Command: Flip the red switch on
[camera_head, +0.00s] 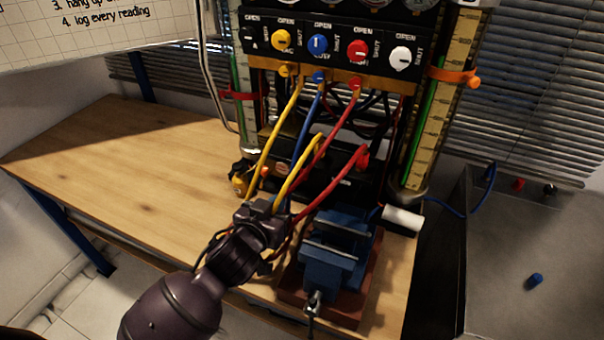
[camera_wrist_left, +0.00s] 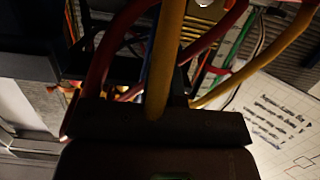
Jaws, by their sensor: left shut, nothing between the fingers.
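My left gripper (camera_head: 268,208) reaches in from the lower left to the front of the lower black box (camera_head: 320,188) on the gauge rig. It is shut, with nothing seen between its fingers; the fingertips are largely hidden by hoses and its own body. In the left wrist view its dark body fills the bottom middle. I cannot make out the red switch for certain. A small orange-red spot (camera_head: 283,169) shows on the box just above the gripper. Whether they touch cannot be told. My right gripper is not in view.
Yellow (camera_head: 293,165) and red hoses (camera_head: 338,169) loop across the box close to my gripper. A blue vise (camera_head: 333,262) stands just right of it. Yellow, blue, red and white knobs (camera_head: 400,58) sit above. The wooden bench (camera_head: 110,165) is clear at left.

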